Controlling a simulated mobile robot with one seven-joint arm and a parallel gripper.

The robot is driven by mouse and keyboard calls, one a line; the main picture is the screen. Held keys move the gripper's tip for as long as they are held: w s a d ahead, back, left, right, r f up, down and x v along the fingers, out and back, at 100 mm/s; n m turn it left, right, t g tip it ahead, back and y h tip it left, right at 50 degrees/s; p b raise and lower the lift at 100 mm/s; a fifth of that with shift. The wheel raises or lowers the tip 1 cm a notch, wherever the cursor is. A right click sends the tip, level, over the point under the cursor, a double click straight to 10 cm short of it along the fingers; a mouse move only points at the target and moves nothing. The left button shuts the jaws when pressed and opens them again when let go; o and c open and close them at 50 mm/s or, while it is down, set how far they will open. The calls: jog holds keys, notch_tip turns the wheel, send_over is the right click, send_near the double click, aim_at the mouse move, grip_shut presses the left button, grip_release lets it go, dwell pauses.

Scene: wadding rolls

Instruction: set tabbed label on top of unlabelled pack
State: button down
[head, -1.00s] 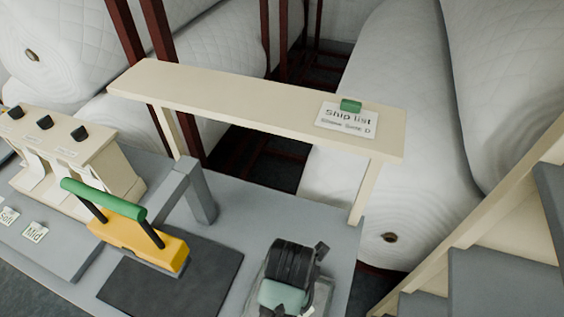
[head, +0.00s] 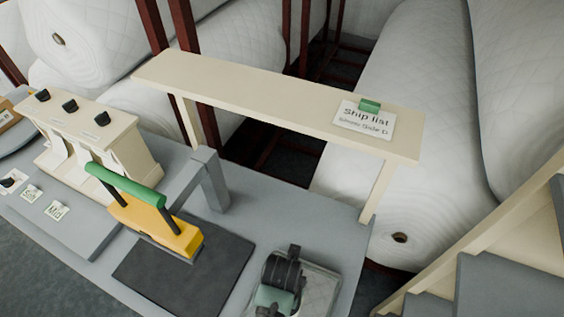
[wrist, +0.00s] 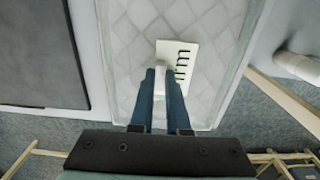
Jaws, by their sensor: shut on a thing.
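My gripper (wrist: 160,82) shows in the wrist view with its two blue fingers shut on the pale tab of a white label (wrist: 186,58). Dark letters on the label are partly readable as "rm". The label is over the unlabelled pack (wrist: 120,50), a pale quilted pack in a clear wrap; I cannot tell whether they touch. In the head view the pack (head: 320,290) lies at the front right of the grey bench, partly behind my black and green wrist. The fingers and the held label are hidden there.
A dark mat (head: 225,265) and a yellow tool with a green handle (head: 150,222) are left of the pack. A cream shelf (head: 250,95) with a "Ship list" card (head: 363,120) spans behind. Other labels (head: 56,210) lie at the bench's left.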

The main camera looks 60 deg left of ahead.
jog(key=shift+f, duration=0.6)
jog(key=shift+f, duration=0.2)
jog(key=c, duration=0.9)
grip_release()
notch_tip(320, 180, up, 12)
jog(key=shift+r, duration=0.25)
